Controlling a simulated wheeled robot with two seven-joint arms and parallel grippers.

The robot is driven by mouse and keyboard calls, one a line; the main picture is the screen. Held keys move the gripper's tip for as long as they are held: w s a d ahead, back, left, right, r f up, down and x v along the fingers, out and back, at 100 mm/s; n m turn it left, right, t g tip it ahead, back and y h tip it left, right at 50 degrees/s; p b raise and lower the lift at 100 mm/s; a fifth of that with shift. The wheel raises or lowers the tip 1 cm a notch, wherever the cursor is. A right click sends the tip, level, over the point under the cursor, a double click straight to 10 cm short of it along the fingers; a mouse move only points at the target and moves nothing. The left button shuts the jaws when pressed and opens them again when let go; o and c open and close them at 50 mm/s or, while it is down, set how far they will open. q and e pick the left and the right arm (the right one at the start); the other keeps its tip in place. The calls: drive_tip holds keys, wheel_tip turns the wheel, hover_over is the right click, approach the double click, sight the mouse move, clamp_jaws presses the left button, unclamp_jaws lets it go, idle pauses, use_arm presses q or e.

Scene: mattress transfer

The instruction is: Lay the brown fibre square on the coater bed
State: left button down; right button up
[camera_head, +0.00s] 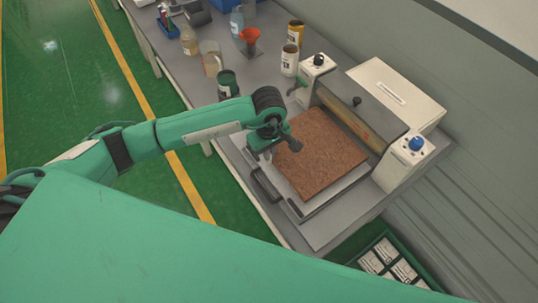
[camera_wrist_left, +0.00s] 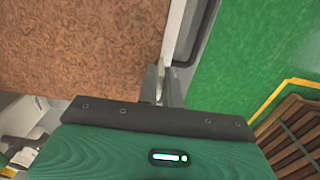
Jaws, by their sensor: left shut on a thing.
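The brown fibre square (camera_head: 322,152) is over the pale bed of the coater (camera_head: 330,192), roughly lined up with it, in front of the roller housing. I cannot tell whether it rests flat all over. My left gripper (camera_head: 268,155) is at the square's left edge, its tips partly hidden by the wrist. In the left wrist view the fibre square (camera_wrist_left: 80,45) fills the upper left, and my left gripper (camera_wrist_left: 163,88) is shut on its edge, beside a pale strip of the bed (camera_wrist_left: 173,30). My right gripper is not in view.
The coater's white end box with a blue knob (camera_head: 416,143) stands right of the square. Cans (camera_head: 289,60), a dark green pot (camera_head: 227,84), a jug (camera_head: 211,58) and an orange funnel (camera_head: 250,36) stand farther back on the grey bench. A green crate (camera_head: 388,262) is below.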

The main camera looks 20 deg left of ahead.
use_arm(q)
wheel_tip(320, 180, down, 3)
drive_tip(key=shift+r+p, duration=0.2)
drive_tip(key=shift+p, duration=0.25)
drive_tip(key=shift+f, duration=0.35)
drive_tip(key=shift+f+b, duration=0.2)
drive_tip(key=shift+b, duration=0.1)
drive_tip(key=c, duration=1.6)
unclamp_jaws()
drive_tip(key=shift+r, duration=0.1)
drive_tip(key=shift+o, duration=0.2)
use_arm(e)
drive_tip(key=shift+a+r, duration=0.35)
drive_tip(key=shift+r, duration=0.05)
